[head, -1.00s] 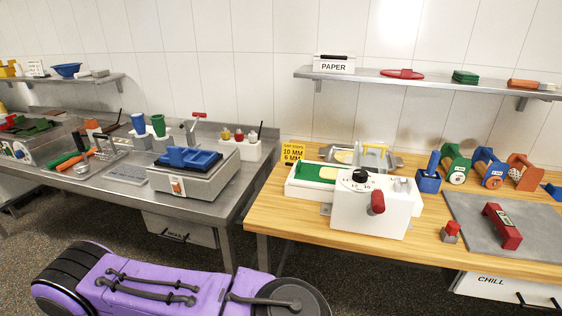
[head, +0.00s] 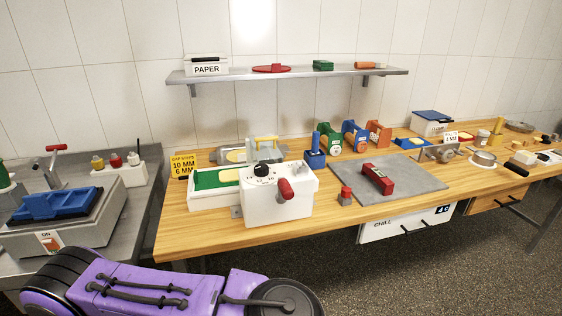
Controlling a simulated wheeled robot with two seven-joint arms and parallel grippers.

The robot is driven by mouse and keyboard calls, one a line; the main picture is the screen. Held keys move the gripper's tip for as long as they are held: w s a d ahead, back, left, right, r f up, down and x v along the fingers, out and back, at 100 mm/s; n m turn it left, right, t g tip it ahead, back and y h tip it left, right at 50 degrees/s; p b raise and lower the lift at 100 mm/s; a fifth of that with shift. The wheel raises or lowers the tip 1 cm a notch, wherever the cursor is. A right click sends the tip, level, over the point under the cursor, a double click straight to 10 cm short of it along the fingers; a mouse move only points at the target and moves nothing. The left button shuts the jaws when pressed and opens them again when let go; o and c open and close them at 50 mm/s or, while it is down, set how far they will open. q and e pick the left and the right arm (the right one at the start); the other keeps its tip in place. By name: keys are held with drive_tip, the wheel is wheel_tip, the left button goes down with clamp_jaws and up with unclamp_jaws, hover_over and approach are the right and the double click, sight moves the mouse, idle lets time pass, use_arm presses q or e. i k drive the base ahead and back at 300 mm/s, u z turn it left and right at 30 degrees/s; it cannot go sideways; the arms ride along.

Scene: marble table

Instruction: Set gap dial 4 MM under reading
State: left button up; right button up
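The gap dial (head: 261,170) is a black knob on top of a white sheeter box (head: 270,205) on the wooden table. Black numbers are printed below the knob, too small to read surely. A red-handled crank (head: 285,189) sticks out of the box's front. A yellow sign (head: 183,165) behind it on the left reads "GAP STEPS 10 MM 6 MM"; any lower line is hidden. Neither of my grippers shows in the head view.
On the wooden table (head: 190,235) stand a grey slab (head: 402,178) with a red block (head: 377,179), a small red-topped piece (head: 346,196) and several coloured rollers (head: 355,135). A steel counter (head: 130,215) is at left.

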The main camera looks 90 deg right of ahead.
sight(261, 170)
drive_tip(key=z, duration=2.55)
